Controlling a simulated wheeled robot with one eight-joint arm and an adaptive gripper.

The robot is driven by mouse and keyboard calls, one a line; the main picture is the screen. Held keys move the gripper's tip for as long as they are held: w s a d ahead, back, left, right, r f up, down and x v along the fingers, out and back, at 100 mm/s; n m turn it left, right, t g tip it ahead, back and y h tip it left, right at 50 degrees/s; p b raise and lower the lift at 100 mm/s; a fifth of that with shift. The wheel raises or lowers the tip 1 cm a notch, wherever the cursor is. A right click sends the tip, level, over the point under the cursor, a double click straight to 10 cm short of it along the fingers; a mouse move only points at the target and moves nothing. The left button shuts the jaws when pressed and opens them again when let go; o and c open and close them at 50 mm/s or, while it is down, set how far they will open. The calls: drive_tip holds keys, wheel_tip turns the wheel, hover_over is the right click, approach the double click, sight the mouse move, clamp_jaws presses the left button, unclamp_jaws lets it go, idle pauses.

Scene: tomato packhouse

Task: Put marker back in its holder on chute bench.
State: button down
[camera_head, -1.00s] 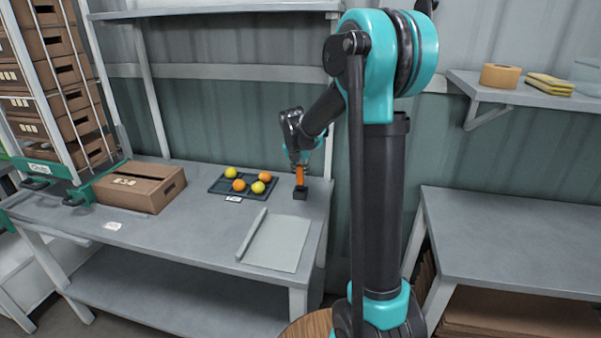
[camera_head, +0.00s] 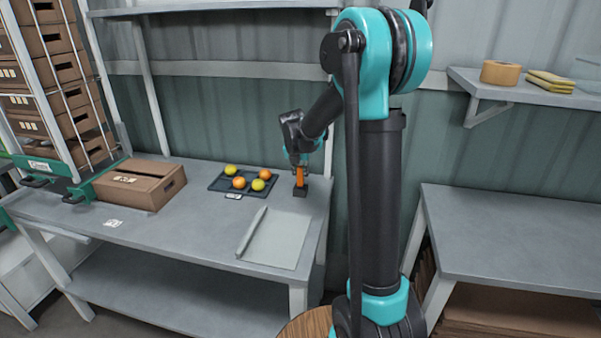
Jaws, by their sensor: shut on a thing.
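The orange marker (camera_head: 300,175) stands about upright at the right part of the chute bench (camera_head: 190,235). Its lower end is at the top of the small dark holder (camera_head: 300,191); I cannot tell how deep it sits inside. My gripper (camera_head: 300,165) is above the holder and shut on the marker's upper part. The fingers are small and partly hidden by the wrist in this view.
A dark tray (camera_head: 215,187) with several yellow and orange tomatoes lies left of the holder. A pale board (camera_head: 278,240) with a raised edge lies in front. A cardboard box (camera_head: 140,182) stands further left. Another bench (camera_head: 510,240) is at right, with clear top.

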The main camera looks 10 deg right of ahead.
drive_tip(key=shift+f, duration=0.9)
drive_tip(key=c, duration=1.3)
unclamp_jaws()
drive_tip(key=shift+c, duration=0.2)
drive_tip(key=shift+c, duration=0.5)
drive_tip(key=shift+c, duration=1.2)
drive_tip(key=shift+r, duration=3.5)
